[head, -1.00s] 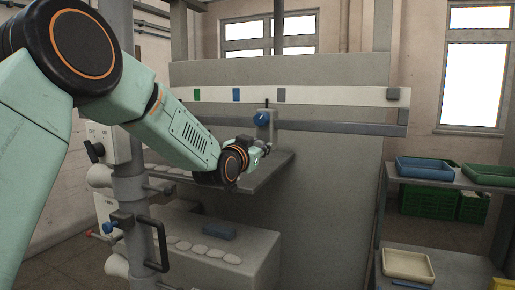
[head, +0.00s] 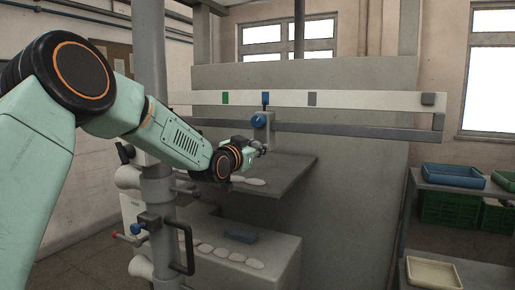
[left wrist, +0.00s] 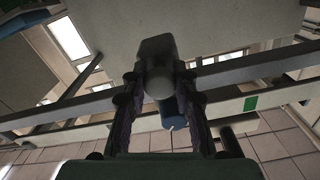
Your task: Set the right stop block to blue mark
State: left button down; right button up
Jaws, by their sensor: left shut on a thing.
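The stop block (head: 263,133) is a grey body with a blue knob (head: 259,120) and a thin upright pointer. It sits on the grey lower rail in the head view. Its pointer stands at the blue mark (head: 265,97) on the white scale bar, lined up with it as far as I can tell. My left gripper (head: 260,150) is at the block's lower front, with its fingertips hard to see there. In the left wrist view my left gripper (left wrist: 159,82) is shut on the block's rounded grey part (left wrist: 158,60); the blue knob (left wrist: 172,113) shows behind. My right gripper is not in view.
The white scale bar (head: 370,99) also carries a green mark (head: 225,97) and a grey mark (head: 312,98). A grey shelf (head: 285,178) lies below the rail. A grey post (head: 152,90) stands at left.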

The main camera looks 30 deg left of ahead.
pick_arm(q)
jog(key=shift+d+r, duration=0.2)
jog(key=shift+d, duration=0.05)
jog(key=c, duration=1.5)
grip_release()
jog(key=shift+d, duration=0.1)
jog(key=o, duration=0.5)
jog(key=shift+a+f, duration=0.2)
jog(key=shift+a, duration=0.3)
jog(key=shift+d, duration=0.35)
jog(key=shift+s, duration=0.3)
jog(key=s, duration=1.1)
jog(key=shift+s, duration=0.2)
jog(key=shift+d, duration=0.2)
